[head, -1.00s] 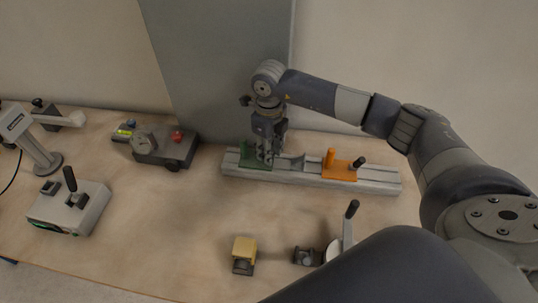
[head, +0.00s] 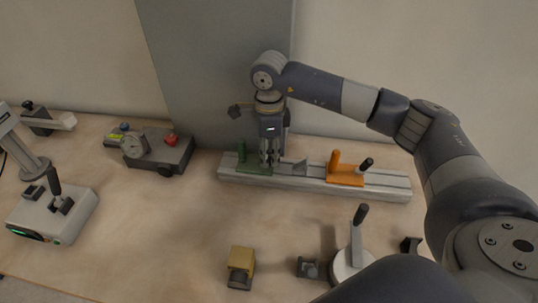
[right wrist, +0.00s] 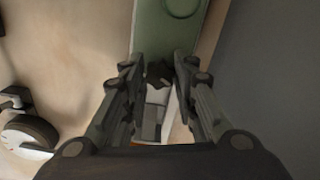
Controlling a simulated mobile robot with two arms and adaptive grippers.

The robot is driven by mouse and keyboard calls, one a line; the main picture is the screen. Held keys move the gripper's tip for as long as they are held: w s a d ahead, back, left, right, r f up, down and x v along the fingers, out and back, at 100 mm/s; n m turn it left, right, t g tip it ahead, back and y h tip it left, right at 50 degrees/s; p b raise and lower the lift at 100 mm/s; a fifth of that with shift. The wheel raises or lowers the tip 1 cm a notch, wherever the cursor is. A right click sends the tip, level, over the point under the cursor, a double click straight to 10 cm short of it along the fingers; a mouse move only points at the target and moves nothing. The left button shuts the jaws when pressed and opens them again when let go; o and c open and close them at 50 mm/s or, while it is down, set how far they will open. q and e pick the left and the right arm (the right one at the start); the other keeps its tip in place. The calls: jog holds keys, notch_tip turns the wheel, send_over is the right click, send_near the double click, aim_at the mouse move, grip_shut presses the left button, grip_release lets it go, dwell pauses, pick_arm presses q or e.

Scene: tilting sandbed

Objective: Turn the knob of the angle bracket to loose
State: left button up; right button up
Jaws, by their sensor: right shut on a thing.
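A green angle bracket (head: 241,154) sits near the left end of a pale metal rail (head: 305,179). Its green plate also shows at the top of the right wrist view (right wrist: 165,22). My right gripper (head: 269,164) points down at the bracket's base. In the right wrist view its fingers (right wrist: 168,68) are shut on a small dark knob (right wrist: 158,74) beside the green plate. The fingers partly hide the knob, and its turn angle cannot be read. My left gripper is not in view.
An orange bracket (head: 345,176) with a black knob (head: 367,163) stands farther right on the rail. A gauge box (head: 175,154) is left of the rail, and a joystick box (head: 50,217) is at far left. A yellow block (head: 241,266) lies in front. A grey panel (head: 215,60) stands behind.

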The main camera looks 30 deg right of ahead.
jog(key=shift+w+r, duration=0.1)
dwell(0.4)
jog(key=o, duration=1)
jog(key=shift+o, duration=0.2)
notch_tip(320, 180, up, 12)
